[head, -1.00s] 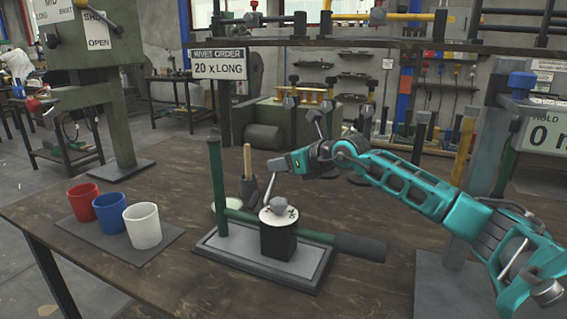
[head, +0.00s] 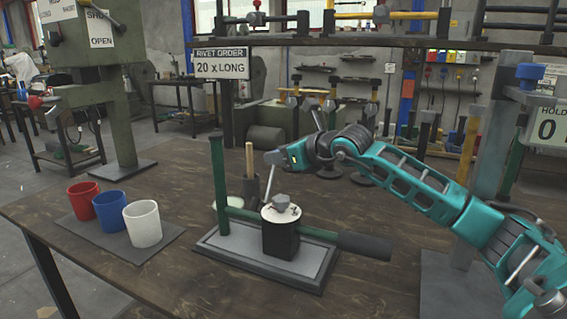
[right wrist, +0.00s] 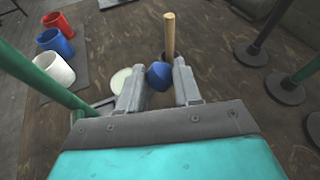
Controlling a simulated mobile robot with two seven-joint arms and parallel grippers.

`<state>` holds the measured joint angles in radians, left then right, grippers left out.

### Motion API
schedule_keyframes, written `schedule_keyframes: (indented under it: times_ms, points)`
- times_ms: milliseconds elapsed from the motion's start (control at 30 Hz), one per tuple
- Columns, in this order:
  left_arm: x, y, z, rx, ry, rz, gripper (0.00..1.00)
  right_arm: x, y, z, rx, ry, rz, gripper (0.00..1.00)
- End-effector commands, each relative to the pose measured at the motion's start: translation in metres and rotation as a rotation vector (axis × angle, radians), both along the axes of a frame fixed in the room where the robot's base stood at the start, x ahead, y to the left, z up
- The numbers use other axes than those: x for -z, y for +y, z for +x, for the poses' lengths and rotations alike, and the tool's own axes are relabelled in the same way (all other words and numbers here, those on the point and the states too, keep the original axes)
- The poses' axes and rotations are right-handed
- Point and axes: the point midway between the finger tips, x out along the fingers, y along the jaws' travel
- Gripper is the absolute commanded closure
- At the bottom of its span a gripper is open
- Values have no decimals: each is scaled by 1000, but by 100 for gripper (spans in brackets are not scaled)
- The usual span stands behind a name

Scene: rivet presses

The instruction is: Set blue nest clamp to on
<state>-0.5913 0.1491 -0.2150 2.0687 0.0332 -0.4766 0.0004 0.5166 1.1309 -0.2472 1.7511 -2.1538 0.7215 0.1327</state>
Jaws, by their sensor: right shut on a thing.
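My right gripper (head: 274,158) is above the press fixture, reaching in from the right. In the right wrist view its two fingers (right wrist: 157,70) stand on either side of a blue knob (right wrist: 159,76), shut on it. In the head view the blue knob is hidden behind the fingers. My left gripper is not in view.
A green post (head: 219,186) and a dark handle bar (head: 362,245) stand close to the disc. Red (head: 84,200), blue (head: 109,210) and white (head: 142,223) cups stand on a mat at left. A wooden-handled tool (head: 249,165) stands behind. The table front is clear.

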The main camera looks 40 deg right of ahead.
Motion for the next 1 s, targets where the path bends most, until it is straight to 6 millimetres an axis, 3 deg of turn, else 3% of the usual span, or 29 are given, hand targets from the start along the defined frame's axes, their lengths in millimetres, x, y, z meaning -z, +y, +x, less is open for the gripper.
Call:
schedule_keyframes:
  times_ms: [400, 967, 1000]
  points:
    - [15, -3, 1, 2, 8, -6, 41, 0, 27, -12, -10, 18, 11, 100]
    - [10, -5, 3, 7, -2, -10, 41, 1, 31, -14, -11, 26, 15, 100]
    - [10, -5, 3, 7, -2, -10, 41, 1, 31, -14, -11, 26, 15, 64]
